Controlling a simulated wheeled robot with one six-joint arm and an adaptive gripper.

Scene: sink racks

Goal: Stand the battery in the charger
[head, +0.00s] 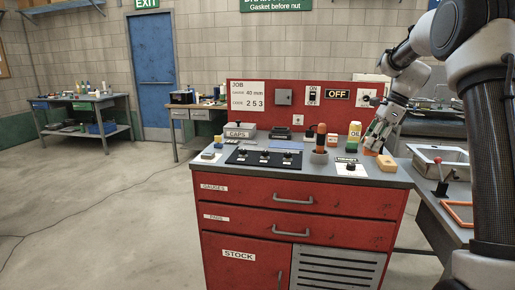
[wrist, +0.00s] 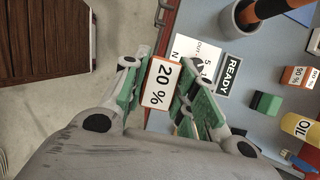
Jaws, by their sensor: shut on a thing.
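My gripper (wrist: 158,88) is shut on an orange-and-white battery labelled "20 %" (wrist: 162,78), its green-padded fingers on either side of it. In the head view my gripper (head: 377,134) is over the right end of the red cabinet's top, with an orange bit of the battery (head: 369,152) showing below it. A second battery, labelled "90 %" (wrist: 297,77), stands on the top; it also shows in the head view (head: 333,138). I cannot clearly identify the charger; a small black device (head: 283,133) stands at the back of the top.
A black knob panel (head: 264,158) and CAPS box (head: 240,132) lie left.

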